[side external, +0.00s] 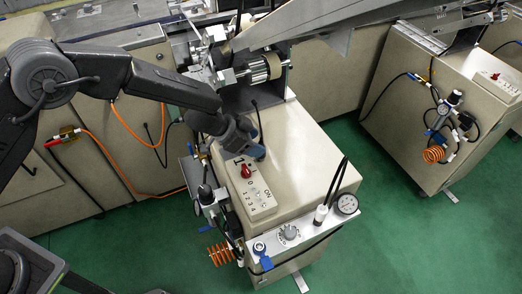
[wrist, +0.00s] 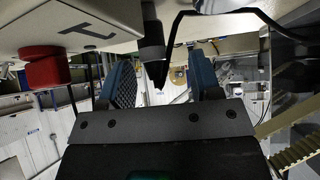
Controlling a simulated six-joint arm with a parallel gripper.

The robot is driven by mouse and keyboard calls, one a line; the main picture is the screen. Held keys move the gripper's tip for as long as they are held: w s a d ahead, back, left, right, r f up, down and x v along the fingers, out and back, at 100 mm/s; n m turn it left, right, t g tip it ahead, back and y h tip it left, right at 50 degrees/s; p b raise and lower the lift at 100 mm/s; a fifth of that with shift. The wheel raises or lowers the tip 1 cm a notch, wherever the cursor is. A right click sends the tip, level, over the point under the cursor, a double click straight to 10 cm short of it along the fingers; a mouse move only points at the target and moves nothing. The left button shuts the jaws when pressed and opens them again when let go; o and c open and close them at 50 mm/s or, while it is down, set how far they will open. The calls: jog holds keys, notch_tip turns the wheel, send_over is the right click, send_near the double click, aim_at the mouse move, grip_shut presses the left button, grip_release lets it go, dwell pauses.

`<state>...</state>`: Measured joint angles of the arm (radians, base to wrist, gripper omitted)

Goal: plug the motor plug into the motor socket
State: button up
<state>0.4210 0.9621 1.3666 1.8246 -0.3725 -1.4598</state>
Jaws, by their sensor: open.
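My gripper (side external: 250,146) is over the top of the beige cabinet (side external: 310,165), behind the control panel, in the side view. In the wrist view my gripper (wrist: 164,78) is open, with one blue ridged finger pad on each side. A black cylindrical plug-like body (wrist: 152,34) with a tapered end stands between and beyond the fingers, against the beige surface. A black cable (wrist: 225,12) loops from its tapered end to the right. I see no finger clearly touching it. Whether it sits in the motor socket cannot be told; in the side view the gripper hides this spot.
The panel (side external: 262,195) with a red knob (side external: 246,171) is close in front of my gripper; the knob also shows in the wrist view (wrist: 47,67). The motor roller (side external: 262,68) is behind. A gauge (side external: 346,204) and tubes stand at the front edge.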

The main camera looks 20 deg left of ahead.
jog(key=x, duration=0.4)
jog(key=shift+s+d+f, duration=0.1)
jog(key=shift+d+f, duration=0.25)
jog(key=shift+c, duration=0.4)
jog(key=c, duration=0.9)
jog(key=shift+r, duration=0.1)
jog(key=shift+c, duration=0.2)
notch_tip(320, 180, up, 9)
jog(key=shift+a, duration=0.1)
jog(key=s+a+f, duration=0.1)
jog(key=a+f, duration=0.1)
jog(key=a, duration=0.6)
jog(key=s+a+f, duration=0.1)
jog(key=a, duration=0.7)
jog(key=shift+f, duration=0.35)
jog(key=shift+s+a, duration=0.1)
jog(key=shift+a, duration=0.05)
